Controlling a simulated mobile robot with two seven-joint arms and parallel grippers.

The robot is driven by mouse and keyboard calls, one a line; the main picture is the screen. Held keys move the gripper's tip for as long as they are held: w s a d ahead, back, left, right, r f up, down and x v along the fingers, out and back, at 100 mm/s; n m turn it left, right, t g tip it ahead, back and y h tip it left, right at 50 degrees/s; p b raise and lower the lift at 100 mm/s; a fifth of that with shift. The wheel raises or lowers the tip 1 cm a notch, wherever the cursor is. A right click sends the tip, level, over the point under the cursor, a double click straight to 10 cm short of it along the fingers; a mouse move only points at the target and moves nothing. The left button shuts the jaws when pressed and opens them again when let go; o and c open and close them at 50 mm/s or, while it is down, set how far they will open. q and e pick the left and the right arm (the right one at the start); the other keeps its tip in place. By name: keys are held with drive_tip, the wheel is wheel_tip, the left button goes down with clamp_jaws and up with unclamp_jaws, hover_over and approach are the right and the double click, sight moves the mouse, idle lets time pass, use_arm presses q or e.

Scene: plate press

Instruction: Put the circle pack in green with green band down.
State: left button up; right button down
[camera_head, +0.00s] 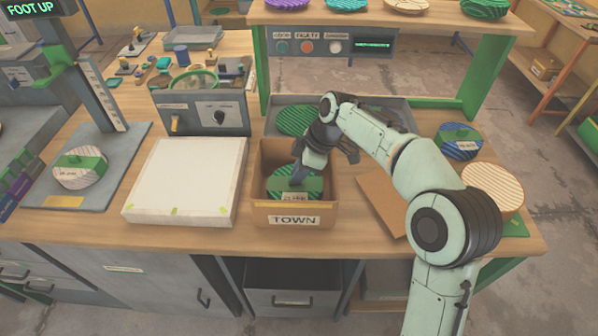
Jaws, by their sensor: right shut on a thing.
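A round green-striped pack (276,187) is inside the open cardboard box (262,210) labelled TOWN. A green band with a small white label (294,196) shows on the pack's near side. My right gripper (298,178) reaches down into the box from the right and is shut on the pack; its fingertips are partly hidden. I cannot tell whether the pack touches the box floor. My left gripper is not in view.
A white padded board (187,178) lies left of the box. A striped pack with a green band (80,170) rests on a stand at far left. A grey tray (405,103) with green discs is behind. A blue-striped pack (460,150) and an orange-striped disc (492,180) are at right.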

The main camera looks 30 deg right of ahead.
drive_tip(key=shift+f, duration=0.25)
drive_tip(key=c, duration=1.2)
unclamp_jaws()
drive_tip(key=shift+o, duration=0.2)
drive_tip(key=shift+r, duration=0.15)
drive_tip(key=shift+r, duration=0.35)
drive_tip(key=p+v, duration=0.2)
drive_tip(key=v, duration=0.9)
drive_tip(key=shift+r, duration=0.3)
drive_tip(key=shift+s+d, duration=0.1)
